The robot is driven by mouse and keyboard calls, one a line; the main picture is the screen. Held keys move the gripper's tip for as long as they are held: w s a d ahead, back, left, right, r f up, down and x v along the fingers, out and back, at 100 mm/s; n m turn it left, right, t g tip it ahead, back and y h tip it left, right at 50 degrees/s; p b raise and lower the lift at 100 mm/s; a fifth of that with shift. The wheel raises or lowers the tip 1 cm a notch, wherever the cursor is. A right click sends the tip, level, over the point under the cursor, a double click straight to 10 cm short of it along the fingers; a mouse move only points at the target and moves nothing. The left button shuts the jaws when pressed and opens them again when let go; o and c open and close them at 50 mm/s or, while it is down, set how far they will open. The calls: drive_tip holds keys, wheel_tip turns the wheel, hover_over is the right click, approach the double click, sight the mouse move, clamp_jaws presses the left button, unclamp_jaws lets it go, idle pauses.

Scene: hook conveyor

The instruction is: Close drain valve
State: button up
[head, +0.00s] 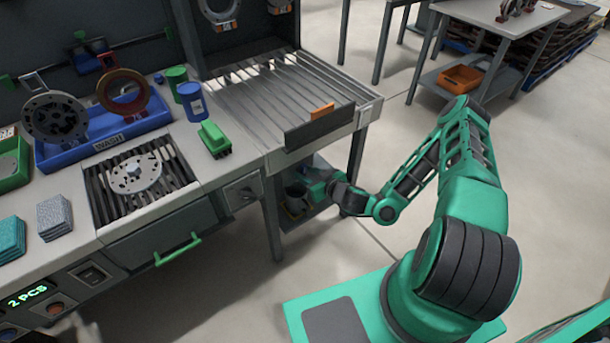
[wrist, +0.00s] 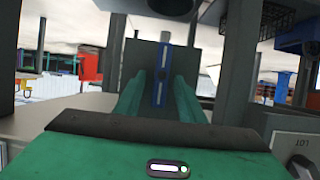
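My gripper (head: 322,187) is under the bench's right part, beside the lower shelf, in the head view. In the wrist view, the two green fingers of my gripper (wrist: 160,82) point ahead and stand apart. A narrow upright blue bar (wrist: 162,75) shows between them, in front of a dark grey surface. It may be the drain valve's lever, but I cannot tell for sure. Small gaps seem to show beside the bar, and contact is not clear. In the head view my arm and the bench edge hide most of this spot, and no valve can be made out there.
The slatted bench (head: 275,95) stands above my gripper, with legs close by. A grey box (head: 243,191) is on the bench front, left of my gripper. Dark containers (head: 296,193) stand on the lower shelf. The floor (head: 390,140) behind my arm is clear.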

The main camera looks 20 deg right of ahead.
drive_tip(key=shift+a, duration=0.1)
clamp_jaws()
drive_tip(key=shift+d, duration=0.2)
drive_tip(key=shift+m, duration=0.3)
drive_tip(key=shift+w+d+f+m+t+y, duration=0.15)
drive_tip(key=shift+d+f+m+y, duration=0.2)
drive_tip(key=shift+m+y, duration=1.3)
drive_tip(key=shift+s+d+f+m+t+y, duration=0.1)
drive_tip(key=shift+d+f+m+y, duration=0.45)
drive_tip(key=shift+m, duration=2)
drive_tip(key=shift+w+a+f+m+t+y, duration=0.15)
drive_tip(key=shift+m+y, duration=1.25)
drive_tip(key=shift+m, duration=1)
